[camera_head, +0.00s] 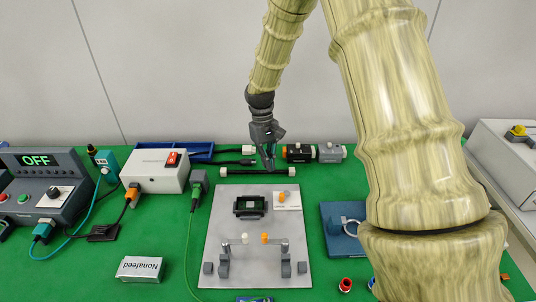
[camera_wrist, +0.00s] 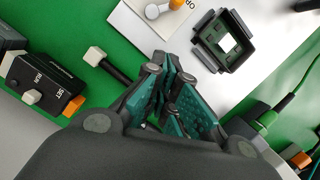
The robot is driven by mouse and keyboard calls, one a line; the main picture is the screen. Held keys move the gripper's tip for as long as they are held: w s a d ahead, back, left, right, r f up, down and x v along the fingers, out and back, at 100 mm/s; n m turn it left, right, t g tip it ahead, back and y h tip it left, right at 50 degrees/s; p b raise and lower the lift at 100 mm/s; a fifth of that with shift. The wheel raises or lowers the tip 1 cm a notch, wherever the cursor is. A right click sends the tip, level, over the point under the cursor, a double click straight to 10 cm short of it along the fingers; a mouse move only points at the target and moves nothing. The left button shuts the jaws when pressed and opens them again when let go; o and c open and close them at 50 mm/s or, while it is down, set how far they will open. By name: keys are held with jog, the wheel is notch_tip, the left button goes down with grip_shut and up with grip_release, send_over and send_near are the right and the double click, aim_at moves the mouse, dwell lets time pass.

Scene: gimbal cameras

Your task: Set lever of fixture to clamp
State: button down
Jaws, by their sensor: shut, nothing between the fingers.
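A light grey fixture plate (camera_head: 222,225) lies on the green mat. It carries a dark square socket (camera_head: 250,206), which shows in the wrist view (camera_wrist: 222,42). Beside the socket is a white label with a small orange-tipped lever (camera_head: 281,197); its pivot end and part of the lettering show at the top of the wrist view (camera_wrist: 158,9). Nearer me, a grey bracket mechanism carries a white knob (camera_head: 245,238) and an orange knob (camera_head: 265,238). My gripper (camera_head: 270,165) is shut and empty, beyond the plate's far edge, apart from the lever. It also shows in the wrist view (camera_wrist: 166,90).
A black rod with white ends (camera_head: 240,172) lies by my gripper. Black and grey switch boxes (camera_head: 300,152) stand to its right, a blue tray (camera_head: 200,148) behind left. A white box with a red switch (camera_head: 152,172) and cables lie left; a blue block (camera_head: 334,232) lies right.

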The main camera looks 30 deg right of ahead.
jog(key=x, duration=0.5)
jog(key=shift+s+a+f+p, duration=0.1)
jog(key=shift+f+p, duration=0.25)
jog(key=shift+p, duration=0.05)
jog(key=s, duration=0.1)
jog(key=s+p, duration=0.1)
jog(key=s, duration=0.1)
jog(key=shift+s+a+r, duration=0.15)
jog(key=shift+r, duration=0.2)
jog(key=shift+s+f, duration=0.2)
jog(key=shift+s, duration=0.1)
jog(key=shift+a+r, duration=0.1)
jog(key=shift+a, duration=0.05)
